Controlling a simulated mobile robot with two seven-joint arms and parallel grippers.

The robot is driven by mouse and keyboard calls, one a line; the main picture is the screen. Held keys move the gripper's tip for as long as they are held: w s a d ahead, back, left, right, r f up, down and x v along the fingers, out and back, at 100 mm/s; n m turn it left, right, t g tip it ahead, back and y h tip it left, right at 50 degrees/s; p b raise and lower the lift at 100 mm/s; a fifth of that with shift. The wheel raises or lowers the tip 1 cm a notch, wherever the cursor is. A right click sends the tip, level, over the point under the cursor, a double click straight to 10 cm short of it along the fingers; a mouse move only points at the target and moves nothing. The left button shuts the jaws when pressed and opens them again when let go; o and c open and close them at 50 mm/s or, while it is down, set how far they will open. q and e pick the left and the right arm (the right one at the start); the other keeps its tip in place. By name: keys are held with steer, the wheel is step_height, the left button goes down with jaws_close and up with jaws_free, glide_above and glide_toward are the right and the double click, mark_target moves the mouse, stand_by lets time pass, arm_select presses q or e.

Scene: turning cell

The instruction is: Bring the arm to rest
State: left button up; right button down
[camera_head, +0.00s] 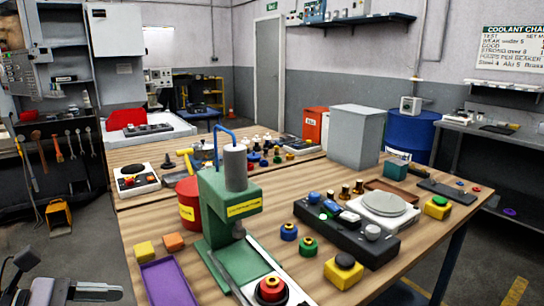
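My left gripper (72,289) shows only in part at the bottom left corner. It is a grey and dark shape beside the left end of the wooden table (140,218), apart from the things on it. The lower edge cuts it off, and I cannot tell whether its fingers are open or shut. I see nothing held in it. My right arm and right gripper are out of view.
Near the table's left end are a purple tray (172,284), a green press (228,210) and a red can (188,200). A black control box (345,232) and a scale (382,206) stand further right. Grey floor (75,250) lies left of the table.

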arm_select(q)
steer(key=s+a+f+m+t+y, duration=0.1)
steer(key=a+f+m+y, duration=0.3)
steer(key=f+m, duration=0.4)
steer(key=s+a+f+m+t+y, duration=0.1)
steer(key=a+f+m+y, duration=0.4)
steer(key=f, duration=0.5)
steer(key=s+a+f+m+y, duration=0.15)
steer(key=s+f+m, duration=0.6)
steer(key=m, duration=1.25)
steer(key=s+d+f+n+t+h, duration=0.1)
steer(key=d+n, duration=0.6)
steer(key=d, duration=1)
steer(key=shift+s+f+n+t+p, duration=0.35)
steer(key=shift+s+n+t+p, duration=0.05)
steer(key=shift+s+t, duration=0.3)
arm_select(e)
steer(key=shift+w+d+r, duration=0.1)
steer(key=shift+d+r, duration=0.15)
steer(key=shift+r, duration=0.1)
arm_select(q)
steer(key=shift+f, duration=0.15)
